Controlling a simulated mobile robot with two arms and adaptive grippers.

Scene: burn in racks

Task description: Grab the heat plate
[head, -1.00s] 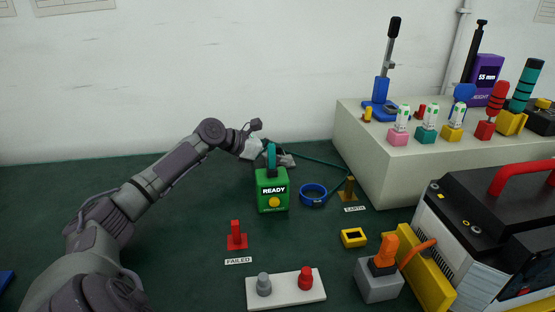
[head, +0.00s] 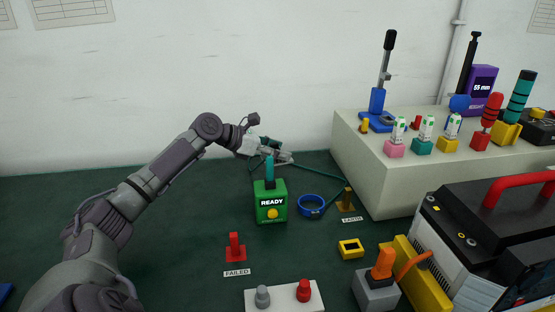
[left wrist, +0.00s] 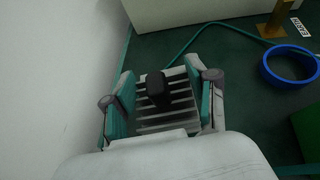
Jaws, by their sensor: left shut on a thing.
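The heat plate is a grey finned plate with a black knob; in the left wrist view the plate (left wrist: 165,108) sits between my left gripper's teal-padded fingers. My left gripper (left wrist: 158,82) is shut on it. In the head view my left gripper (head: 268,151) is behind the green READY box (head: 271,200), near the back wall, with part of the grey plate (head: 284,157) showing at its tip. The box's teal handle partly hides the gripper. My right gripper is not in view.
A blue ring (head: 311,206) with a teal cable lies right of the box, beside a brass EARTH post (head: 347,198). A pale raised block (head: 400,185) with several tools stands at the right. A red FAILED post (head: 235,247) stands in front. The mat's left side is mostly clear.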

